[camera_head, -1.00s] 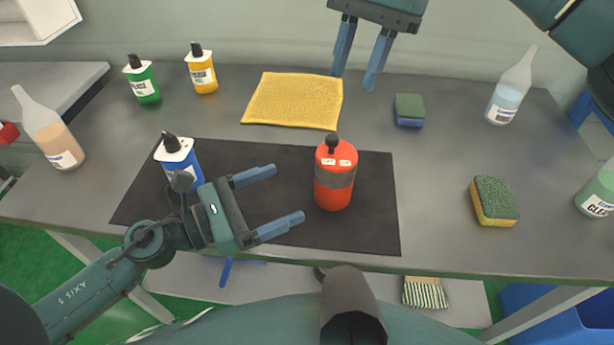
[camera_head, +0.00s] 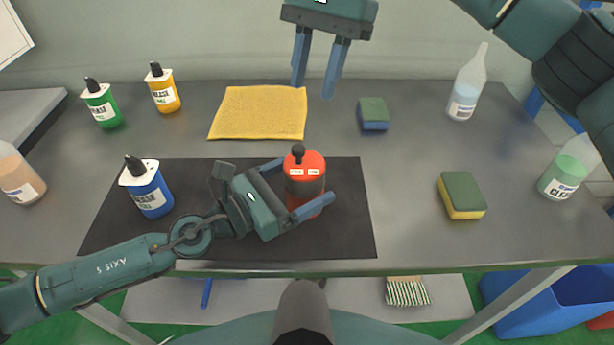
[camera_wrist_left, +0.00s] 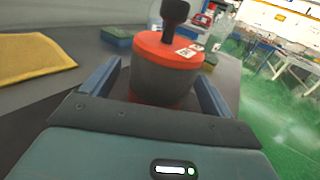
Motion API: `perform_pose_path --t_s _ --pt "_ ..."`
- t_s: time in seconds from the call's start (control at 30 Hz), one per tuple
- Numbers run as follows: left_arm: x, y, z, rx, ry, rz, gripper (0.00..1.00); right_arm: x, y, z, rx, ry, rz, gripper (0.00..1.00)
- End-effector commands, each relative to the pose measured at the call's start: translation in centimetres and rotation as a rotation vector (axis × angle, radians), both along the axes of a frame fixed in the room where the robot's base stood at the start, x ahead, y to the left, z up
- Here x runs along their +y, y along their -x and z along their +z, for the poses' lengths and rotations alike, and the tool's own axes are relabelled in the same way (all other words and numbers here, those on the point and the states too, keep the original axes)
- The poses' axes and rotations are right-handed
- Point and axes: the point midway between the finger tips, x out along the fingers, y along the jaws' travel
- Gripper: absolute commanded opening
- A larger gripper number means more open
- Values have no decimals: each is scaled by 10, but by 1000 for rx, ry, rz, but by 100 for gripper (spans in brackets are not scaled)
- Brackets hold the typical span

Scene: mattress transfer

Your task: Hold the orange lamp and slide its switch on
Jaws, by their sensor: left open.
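The orange-red lamp (camera_head: 305,164) stands upright on the black mat (camera_head: 345,232), with a dark grey band and a black knob on its top. Two small white labels sit near the knob. My left gripper (camera_head: 303,184) is open, with its blue fingers on either side of the lamp. In the left wrist view the lamp (camera_wrist_left: 166,72) stands between the two fingers, and I cannot tell whether they touch it.
A blue bottle (camera_head: 148,188) stands on the mat's left side. A yellow cloth (camera_head: 258,112) lies behind the mat. Sponges (camera_head: 462,195) and (camera_head: 374,113) lie to the right, with a clear bottle (camera_head: 467,84) behind.

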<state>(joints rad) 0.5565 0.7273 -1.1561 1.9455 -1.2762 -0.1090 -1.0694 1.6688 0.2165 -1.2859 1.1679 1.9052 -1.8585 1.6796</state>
Motion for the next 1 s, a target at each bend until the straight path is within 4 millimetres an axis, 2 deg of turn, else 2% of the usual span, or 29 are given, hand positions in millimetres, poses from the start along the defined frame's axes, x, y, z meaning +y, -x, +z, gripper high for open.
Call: perform_pose_path --t_s 0.2,0.5,1.0 --pt "-11 -7 0 0 -1 0 86 0 0 0 0 0 0 36" --pt "-12 -8 0 -1 -3 0 86 0 0 0 0 0 0 36" --pt "-12 -8 0 0 -2 0 45 0 0 0 0 0 0 36"
